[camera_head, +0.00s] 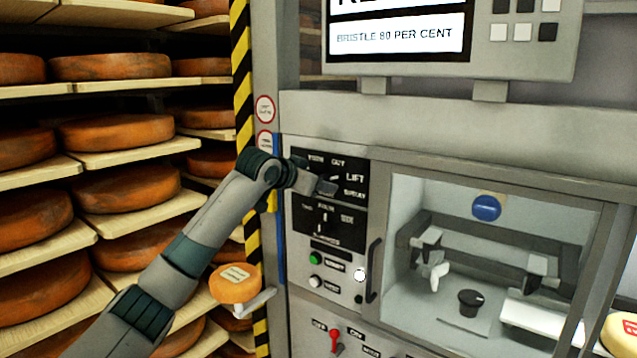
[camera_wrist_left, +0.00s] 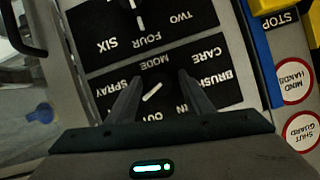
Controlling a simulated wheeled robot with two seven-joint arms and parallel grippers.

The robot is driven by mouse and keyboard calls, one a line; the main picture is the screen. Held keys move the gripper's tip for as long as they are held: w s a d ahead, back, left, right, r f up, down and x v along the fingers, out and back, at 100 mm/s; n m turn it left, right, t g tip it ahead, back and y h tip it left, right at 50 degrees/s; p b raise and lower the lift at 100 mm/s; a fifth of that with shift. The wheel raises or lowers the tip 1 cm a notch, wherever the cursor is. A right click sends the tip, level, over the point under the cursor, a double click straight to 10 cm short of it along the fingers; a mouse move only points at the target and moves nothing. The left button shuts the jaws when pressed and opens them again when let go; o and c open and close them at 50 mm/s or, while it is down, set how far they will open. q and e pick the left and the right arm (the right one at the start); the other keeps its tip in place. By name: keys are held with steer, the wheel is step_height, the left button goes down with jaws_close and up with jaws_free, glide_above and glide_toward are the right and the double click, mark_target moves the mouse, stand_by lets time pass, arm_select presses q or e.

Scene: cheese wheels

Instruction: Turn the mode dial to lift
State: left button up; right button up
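The mode dial (camera_wrist_left: 152,92) shows in the left wrist view as a white pointer line on a black panel (camera_wrist_left: 215,102), below the word MODE. That view is upside down, and the line lies at a slant. My left gripper (camera_wrist_left: 160,77) is open, with one finger on each side of the dial; I cannot tell whether they touch it. In the head view my left gripper (camera_head: 328,185) is at the upper black panel and covers most of the dial. The LIFT label (camera_head: 355,177) shows just right of the gripper. My right gripper is not in view.
A second black panel with another dial (camera_head: 323,222) lies below. Green (camera_head: 315,258) and white (camera_head: 315,282) buttons and a dark handle (camera_head: 374,270) are close by. A glazed cabinet stands right; shelves of cheese wheels (camera_head: 117,132) stand left, behind a striped post (camera_head: 241,75).

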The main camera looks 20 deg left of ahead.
arm_select(q)
steer(key=shift+r, duration=0.1)
steer(key=b+v, duration=0.6)
steer(key=v, duration=1.1)
steer(key=shift+s, duration=0.15)
